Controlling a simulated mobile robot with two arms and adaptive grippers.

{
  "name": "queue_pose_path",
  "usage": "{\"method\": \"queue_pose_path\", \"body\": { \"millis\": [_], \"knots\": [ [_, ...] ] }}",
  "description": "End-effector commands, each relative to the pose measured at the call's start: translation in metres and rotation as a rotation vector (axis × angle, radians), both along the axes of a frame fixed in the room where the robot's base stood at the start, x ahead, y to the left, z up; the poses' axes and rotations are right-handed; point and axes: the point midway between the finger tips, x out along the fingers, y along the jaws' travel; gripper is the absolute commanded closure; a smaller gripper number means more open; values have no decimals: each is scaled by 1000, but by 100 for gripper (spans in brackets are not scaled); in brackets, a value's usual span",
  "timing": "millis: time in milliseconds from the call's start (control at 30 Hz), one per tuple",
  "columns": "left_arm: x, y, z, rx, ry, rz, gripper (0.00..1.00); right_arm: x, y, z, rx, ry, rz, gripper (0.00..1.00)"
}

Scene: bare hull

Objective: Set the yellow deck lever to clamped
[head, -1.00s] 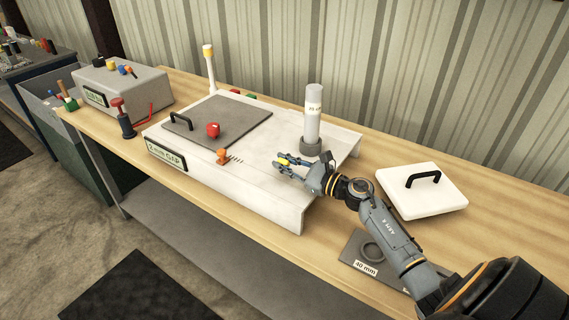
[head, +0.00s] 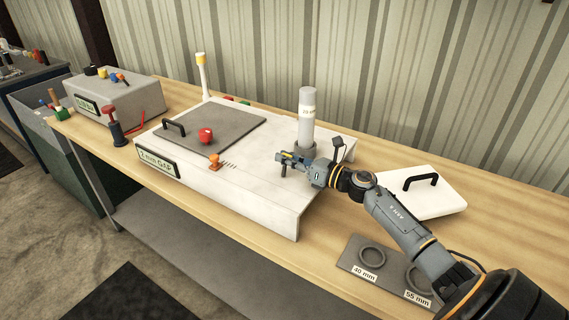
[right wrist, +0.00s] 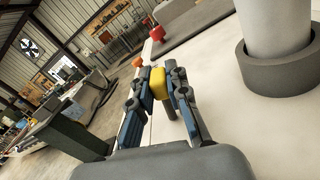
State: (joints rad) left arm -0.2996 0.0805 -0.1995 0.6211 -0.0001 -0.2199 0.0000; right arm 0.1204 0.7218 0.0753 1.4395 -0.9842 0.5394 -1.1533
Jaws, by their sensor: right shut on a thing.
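The yellow deck lever (right wrist: 158,84) shows in the right wrist view as a yellow knob on a short grey stem, standing on the white deck. My right gripper (right wrist: 157,86) is shut on the knob, with one blue finger on each side. I cannot read any lever marking. My left gripper is not in view.
An orange knob (head: 214,161), a red knob (head: 205,136) and a grey plate (head: 235,128) are to the left. A white lid (head: 425,197) with a black handle lies right of the deck.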

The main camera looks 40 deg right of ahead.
Motion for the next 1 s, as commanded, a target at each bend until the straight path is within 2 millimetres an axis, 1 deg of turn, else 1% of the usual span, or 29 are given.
{"method": "queue_pose_path", "body": {
  "millis": [33,367,867,900,967,1000],
  "knots": [
    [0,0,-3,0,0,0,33,1,-1,-3,24,13,1,100],
    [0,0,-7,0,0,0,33,3,-8,-5,139,61,1,100],
    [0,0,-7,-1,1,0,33,3,-8,-6,159,70,1,100],
    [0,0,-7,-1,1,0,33,3,-8,-6,159,70,1,82],
    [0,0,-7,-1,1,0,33,3,-8,-6,159,69,1,70],
    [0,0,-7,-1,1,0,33,3,-8,-6,159,69,1,62]
  ]
}}
